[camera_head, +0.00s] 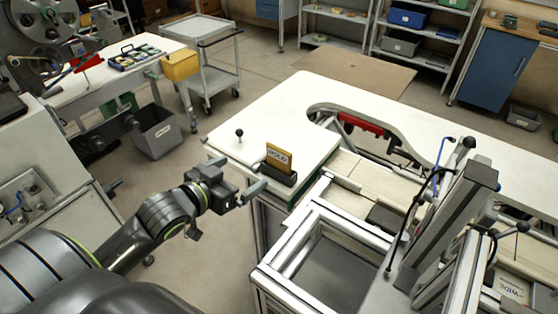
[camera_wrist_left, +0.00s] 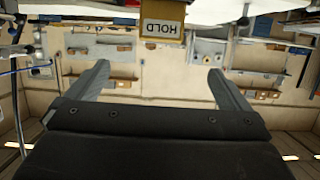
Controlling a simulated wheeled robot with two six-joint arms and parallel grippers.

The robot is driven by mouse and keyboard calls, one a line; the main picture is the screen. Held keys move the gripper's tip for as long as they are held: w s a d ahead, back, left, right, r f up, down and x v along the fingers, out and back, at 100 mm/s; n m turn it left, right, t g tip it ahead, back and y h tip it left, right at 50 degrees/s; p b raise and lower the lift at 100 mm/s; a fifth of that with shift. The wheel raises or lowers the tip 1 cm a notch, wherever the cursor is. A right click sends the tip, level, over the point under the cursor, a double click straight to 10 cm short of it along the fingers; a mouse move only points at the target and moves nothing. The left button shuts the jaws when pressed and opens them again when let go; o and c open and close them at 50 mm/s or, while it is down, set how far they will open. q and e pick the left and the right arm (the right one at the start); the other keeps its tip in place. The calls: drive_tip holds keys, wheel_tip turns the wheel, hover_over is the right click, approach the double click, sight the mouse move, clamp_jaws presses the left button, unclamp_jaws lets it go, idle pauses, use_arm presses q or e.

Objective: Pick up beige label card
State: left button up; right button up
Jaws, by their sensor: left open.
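A beige card marked WIDE (camera_head: 511,288) lies at the lower right of the head view, beside the machine frame. An ochre card marked HOLD (camera_head: 279,156) stands upright in a black holder (camera_head: 279,175) on the white tabletop. The HOLD card (camera_wrist_left: 162,22) also shows upside down at the top middle of the left wrist view. My left gripper (camera_head: 247,184) is open and empty, in front of and to the left of the holder. Its two fingers (camera_wrist_left: 157,72) stand wide apart in the left wrist view, with the HOLD card beyond them. My right gripper is not in view.
A black-knobbed pin (camera_head: 239,133) stands on the white table (camera_head: 275,100) left of the holder. A metal frame (camera_head: 300,235) and a dark upright column (camera_head: 450,215) stand to the right.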

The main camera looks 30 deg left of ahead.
use_arm(q)
drive_tip(key=p, duration=0.2)
approach(277, 152)
drive_tip(key=x, duration=0.5)
drive_tip(key=shift+w+d, duration=0.15)
drive_tip(key=shift+w, duration=0.05)
drive_tip(key=shift+w+d, duration=0.1)
drive_tip(key=shift+w, duration=0.3)
drive_tip(key=shift+p+x, duration=0.85)
drive_tip(key=shift+x, duration=1.4)
drive_tip(key=shift+f, duration=0.1)
drive_tip(key=c, duration=1)
